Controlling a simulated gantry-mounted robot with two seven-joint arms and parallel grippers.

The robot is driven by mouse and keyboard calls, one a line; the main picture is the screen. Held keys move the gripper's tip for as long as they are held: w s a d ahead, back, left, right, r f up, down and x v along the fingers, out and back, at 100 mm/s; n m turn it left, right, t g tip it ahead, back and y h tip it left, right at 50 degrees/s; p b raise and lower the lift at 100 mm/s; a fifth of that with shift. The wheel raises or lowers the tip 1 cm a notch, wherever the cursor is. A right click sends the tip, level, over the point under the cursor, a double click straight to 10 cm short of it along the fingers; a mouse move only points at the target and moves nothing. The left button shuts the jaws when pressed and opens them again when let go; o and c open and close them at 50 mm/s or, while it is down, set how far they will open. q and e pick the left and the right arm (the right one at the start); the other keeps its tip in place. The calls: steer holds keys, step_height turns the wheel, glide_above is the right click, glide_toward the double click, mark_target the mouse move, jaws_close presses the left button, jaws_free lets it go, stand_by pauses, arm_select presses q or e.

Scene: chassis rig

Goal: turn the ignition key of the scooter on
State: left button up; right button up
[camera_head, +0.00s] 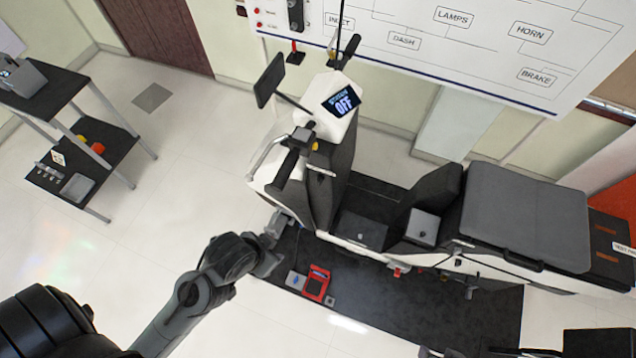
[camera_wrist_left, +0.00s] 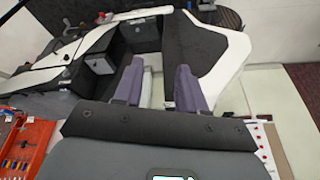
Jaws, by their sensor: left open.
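The white and black scooter (camera_head: 338,160) stands in the middle of the head view, and its display (camera_head: 342,103) reads OFF. My left gripper (camera_head: 276,232) is beside the scooter's front, low at its left edge in the picture. In the left wrist view the two purple-grey fingers of my left gripper (camera_wrist_left: 158,86) are apart with nothing between them. The scooter's white and black bodywork (camera_wrist_left: 212,58) lies just beyond them. A grey box (camera_head: 422,228) sits in front of the seat. I cannot make out the ignition key in either view. My right gripper is not in view.
A dark mat (camera_head: 400,310) lies under the scooter, with a red tray (camera_head: 317,282) on it. A mirror (camera_head: 269,80) sticks out from the handlebar. A labelled wiring board (camera_head: 440,45) stands behind. A shelf cart (camera_head: 85,150) is at left; the floor between is clear.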

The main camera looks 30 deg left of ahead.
mark_target(318, 182)
arm_select(q)
steer(key=w+f+n+t+b, duration=0.2)
steer(key=w+t+b, duration=0.6)
steer(key=w, duration=0.5)
steer(key=w+a+f+n+t+y+b, duration=0.1)
steer(key=w+f+t+y+b, duration=0.15)
steer(key=f+b, duration=0.55)
steer(key=w+a+f+n+t+y+b, duration=0.1)
steer(key=w+a+f+t+b, duration=0.2)
steer(key=f+b, duration=0.55)
steer(key=shift+t, duration=0.25)
steer(key=w, duration=0.3)
steer(key=w+r, duration=0.1)
steer(key=w, duration=0.2)
steer(key=w+r+b, duration=0.1)
steer(key=w, duration=0.3)
steer(key=shift+a, duration=0.15)
steer(key=shift+c, duration=0.4)
steer(key=shift+r, duration=0.1)
jaws_close()
